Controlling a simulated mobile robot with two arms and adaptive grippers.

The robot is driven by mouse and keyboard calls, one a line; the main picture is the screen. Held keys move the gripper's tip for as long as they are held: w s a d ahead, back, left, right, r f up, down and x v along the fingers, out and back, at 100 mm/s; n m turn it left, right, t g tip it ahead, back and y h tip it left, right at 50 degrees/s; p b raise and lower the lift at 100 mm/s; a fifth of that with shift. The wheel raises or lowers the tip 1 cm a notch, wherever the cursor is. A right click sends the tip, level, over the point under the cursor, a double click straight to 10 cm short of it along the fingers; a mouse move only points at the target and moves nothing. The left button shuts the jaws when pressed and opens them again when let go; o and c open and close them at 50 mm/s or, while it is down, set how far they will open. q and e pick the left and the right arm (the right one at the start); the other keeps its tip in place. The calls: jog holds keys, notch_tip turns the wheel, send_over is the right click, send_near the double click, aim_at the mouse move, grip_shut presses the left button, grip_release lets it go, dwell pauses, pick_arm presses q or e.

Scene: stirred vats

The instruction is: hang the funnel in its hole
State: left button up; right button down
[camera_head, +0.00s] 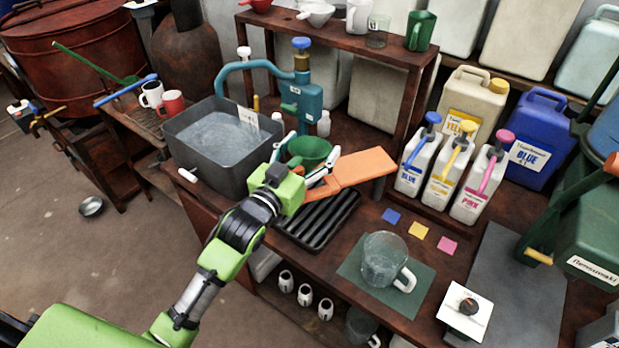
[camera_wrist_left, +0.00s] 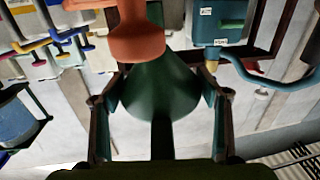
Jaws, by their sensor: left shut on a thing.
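The green funnel (camera_head: 308,151) is between the fingers of my left gripper (camera_head: 307,163) in the head view, wide mouth up. It also shows in the left wrist view (camera_wrist_left: 165,88), with one finger on each side of it. My left gripper is shut on the funnel, behind the drip rack. A flat orange piece (camera_head: 358,169) extends to the right just beside the gripper. An orange part (camera_wrist_left: 138,42) overlaps the funnel in the wrist view. I cannot tell which hole is the funnel's. My right gripper is not in view.
A grey basin (camera_head: 213,178) of liquid stands left of the gripper, with a teal pump (camera_head: 303,95) behind. A black ribbed rack (camera_head: 318,220) lies in front. Pump-top jugs (camera_head: 415,160) stand right. A glass jug (camera_head: 383,262) sits on a green mat.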

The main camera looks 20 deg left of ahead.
aim_at(311, 169)
pick_arm(q)
jog(key=shift+f+p, duration=0.3)
jog(key=shift+f, duration=2.7)
jog(key=shift+f, duration=0.1)
jog(key=o, duration=1.1)
jog(key=shift+f, duration=0.1)
